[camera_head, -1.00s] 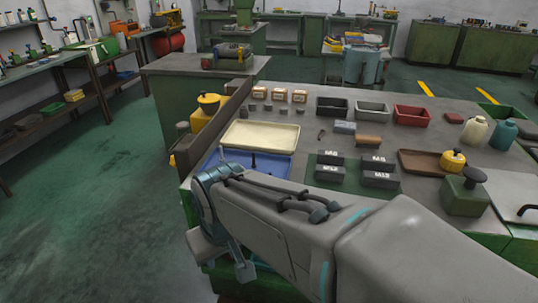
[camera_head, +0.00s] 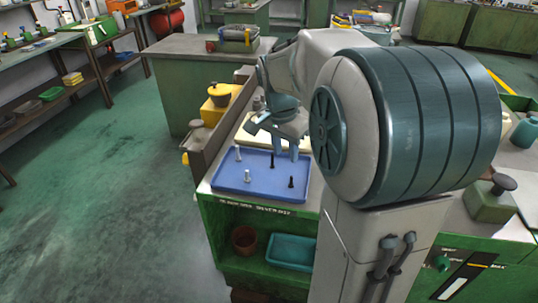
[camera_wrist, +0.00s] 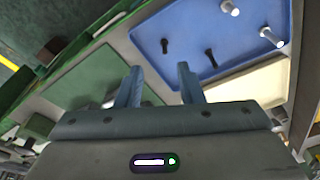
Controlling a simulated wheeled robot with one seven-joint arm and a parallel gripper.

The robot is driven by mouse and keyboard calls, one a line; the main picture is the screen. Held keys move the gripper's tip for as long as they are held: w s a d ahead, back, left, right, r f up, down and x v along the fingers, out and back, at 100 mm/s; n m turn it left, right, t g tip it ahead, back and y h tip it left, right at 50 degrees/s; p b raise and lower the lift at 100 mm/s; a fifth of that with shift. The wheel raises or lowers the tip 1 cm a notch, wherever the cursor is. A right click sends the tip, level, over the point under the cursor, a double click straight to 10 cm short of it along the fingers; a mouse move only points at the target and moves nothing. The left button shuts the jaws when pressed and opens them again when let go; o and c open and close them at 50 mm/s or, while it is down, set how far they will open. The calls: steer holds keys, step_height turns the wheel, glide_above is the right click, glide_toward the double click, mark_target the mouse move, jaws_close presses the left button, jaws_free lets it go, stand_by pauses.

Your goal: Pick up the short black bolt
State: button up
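Two black bolts stand upright in the blue tray (camera_head: 222,178). The short black bolt (camera_head: 291,182) appears to be the one near the tray's front right; it also shows in the wrist view (camera_wrist: 165,45). The longer-looking black bolt (camera_head: 272,160) stands behind it, and in the wrist view (camera_wrist: 211,57) it is to its right. My gripper (camera_head: 285,152) is above the back right of the tray, pointing down. In the wrist view its fingers (camera_wrist: 159,72) are apart with nothing between them. Both black bolts are beyond the fingertips.
Two silver bolts, one farther back (camera_head: 238,153) and one nearer the front (camera_head: 248,176), stand in the tray's left half. A cream tray (camera_wrist: 245,82) lies behind the blue one. A yellow container (camera_head: 220,96) stands behind a brown board (camera_head: 215,125) at left. My arm hides much of the bench.

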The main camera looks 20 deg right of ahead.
mark_target(291, 176)
steer(key=shift+m, duration=0.8)
steer(key=w+d+f, duration=0.1)
steer(key=f, duration=0.3)
steer(key=d+f+p, duration=0.1)
steer(key=f, duration=0.4)
steer(key=w+d+f, duration=0.1)
steer(key=f, duration=0.3)
steer(key=shift+w+d+f+p, duration=0.15)
steer(key=shift+w+d+p, duration=0.15)
steer(key=shift+w+d, duration=0.05)
steer(key=shift+c, duration=0.3)
jaws_close()
